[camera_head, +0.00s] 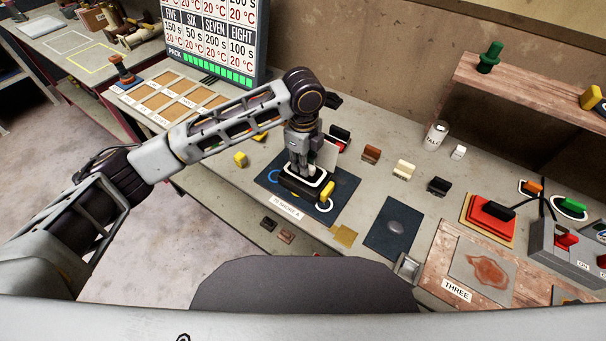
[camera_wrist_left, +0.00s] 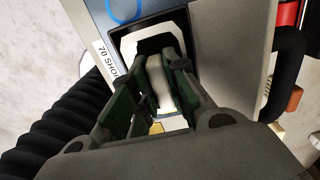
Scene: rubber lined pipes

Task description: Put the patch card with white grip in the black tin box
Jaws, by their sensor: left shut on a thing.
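In the left wrist view the gripper (camera_wrist_left: 158,90) is shut on the white grip (camera_wrist_left: 157,70) of the patch card. A pale-rimmed dark shape (camera_wrist_left: 150,42) lies just below the fingers. The card itself is mostly hidden, and I cannot tell whether it touches the box. My right gripper is not in view.
A yellow piece (camera_head: 325,194) stands close by the box. A cream-gripped block (camera_head: 404,170), a brown block (camera_head: 371,153) and a black block (camera_head: 438,186) stand to the right. A second dark mat (camera_head: 391,227) has free room around its dark spot.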

